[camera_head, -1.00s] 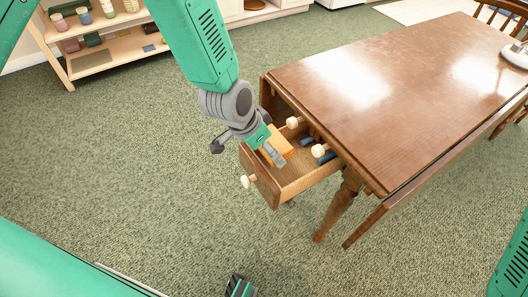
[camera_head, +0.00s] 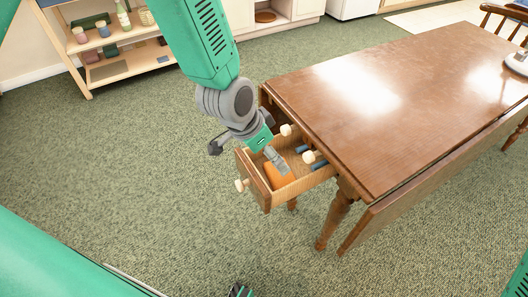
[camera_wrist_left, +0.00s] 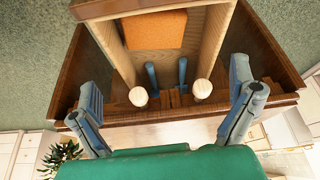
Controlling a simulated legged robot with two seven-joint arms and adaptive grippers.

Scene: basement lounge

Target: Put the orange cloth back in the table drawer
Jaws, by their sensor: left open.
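The orange cloth (camera_head: 279,173) lies flat inside the open table drawer (camera_head: 268,193). In the left wrist view the cloth (camera_wrist_left: 156,30) rests on the drawer floor between the side walls. My left gripper (camera_head: 276,159) is just above the drawer, by the cloth in the head view. In the left wrist view its two fingers (camera_wrist_left: 168,105) are spread wide with nothing between them, and the cloth lies beyond them. Whether a fingertip touches the cloth or drawer cannot be told.
The wooden table (camera_head: 400,95) has two pale knobs (camera_head: 308,157) near the drawer opening. Blue items (camera_wrist_left: 152,79) show between the knobs. A shelf (camera_head: 110,50) with jars stands at the back left. Carpet left of the drawer is clear.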

